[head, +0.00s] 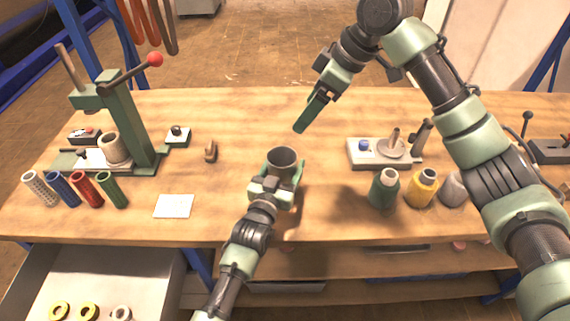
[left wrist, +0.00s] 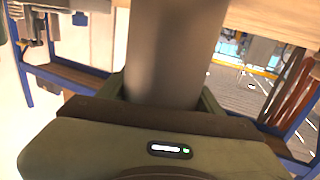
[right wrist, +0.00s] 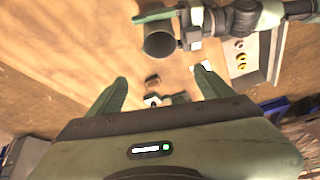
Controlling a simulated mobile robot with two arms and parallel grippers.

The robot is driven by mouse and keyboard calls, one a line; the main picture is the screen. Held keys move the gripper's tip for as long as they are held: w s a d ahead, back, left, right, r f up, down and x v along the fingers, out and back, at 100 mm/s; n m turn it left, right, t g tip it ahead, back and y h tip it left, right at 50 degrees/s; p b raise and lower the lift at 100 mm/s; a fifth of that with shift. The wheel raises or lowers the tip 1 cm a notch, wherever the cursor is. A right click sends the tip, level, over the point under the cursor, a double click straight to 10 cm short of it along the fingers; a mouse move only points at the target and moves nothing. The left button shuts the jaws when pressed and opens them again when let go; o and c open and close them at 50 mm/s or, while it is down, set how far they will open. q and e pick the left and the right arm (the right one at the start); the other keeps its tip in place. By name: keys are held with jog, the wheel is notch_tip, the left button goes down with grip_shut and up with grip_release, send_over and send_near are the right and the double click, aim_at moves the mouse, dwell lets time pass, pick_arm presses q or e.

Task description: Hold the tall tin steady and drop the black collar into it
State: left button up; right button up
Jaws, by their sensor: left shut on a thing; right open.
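The tall tin (head: 282,158) is a grey, open-topped cylinder standing upright near the middle of the bench. My left gripper (head: 280,180) is shut on it from the front, with a finger on each side. The tin's wall fills the middle of the left wrist view (left wrist: 175,50). My right gripper (head: 304,124) is open and empty above the bench, behind and a little right of the tin. In the right wrist view its fingers (right wrist: 165,88) are apart, with the tin (right wrist: 158,42) beyond them. I cannot make out the black collar; the tin's inside is dark.
A green press (head: 125,125) and several coloured cylinders (head: 85,190) stand at left. A brown block (head: 210,151) and white card (head: 174,206) lie left of the tin. Bottles (head: 384,190) and a white-plated fixture (head: 375,152) are at right. An open drawer (head: 150,285) holds rings.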

pick_arm(q)
jog(key=shift+f, duration=0.1)
pick_arm(e)
jog(key=shift+s+d+r, duration=0.15)
jog(key=shift+d+r, duration=0.15)
jog(key=shift+r, duration=0.35)
pick_arm(q)
jog(key=o, duration=1.6)
jog(key=shift+c, duration=0.2)
jog(key=shift+s, duration=0.1)
jog(key=v, duration=1.2)
